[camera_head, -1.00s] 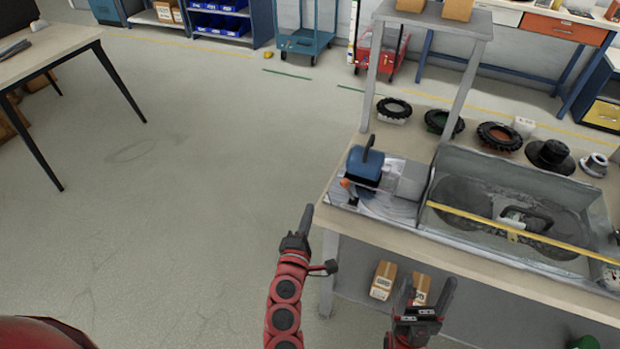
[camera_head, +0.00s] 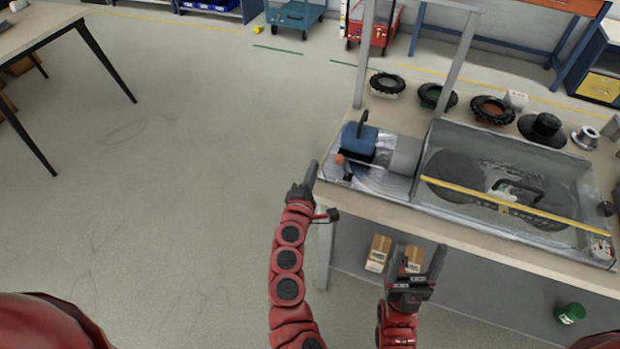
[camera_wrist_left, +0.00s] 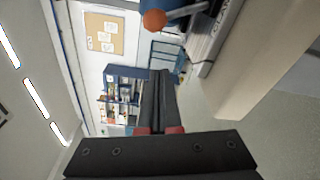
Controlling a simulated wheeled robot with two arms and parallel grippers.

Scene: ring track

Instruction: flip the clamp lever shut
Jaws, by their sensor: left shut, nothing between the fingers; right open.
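The clamp lever has an orange knob (camera_head: 339,158) at the left end of the blue-and-grey device on the workbench, and the knob also shows at the top of the left wrist view (camera_wrist_left: 155,19). The blue body (camera_head: 360,138) has a dark handle standing up on top. My left gripper (camera_head: 312,172) is shut and empty at the bench's left front corner, a little left of and below the knob, apart from it. In the left wrist view its fingers (camera_wrist_left: 158,85) are together. My right gripper (camera_head: 419,262) is open and empty in front of the bench edge.
A metal tub (camera_head: 480,222) with a yellow bar (camera_head: 510,206) across it stands right of the device. Several small tires, one of them here (camera_head: 387,84), line the back. Cartons (camera_head: 378,252) sit under the bench.

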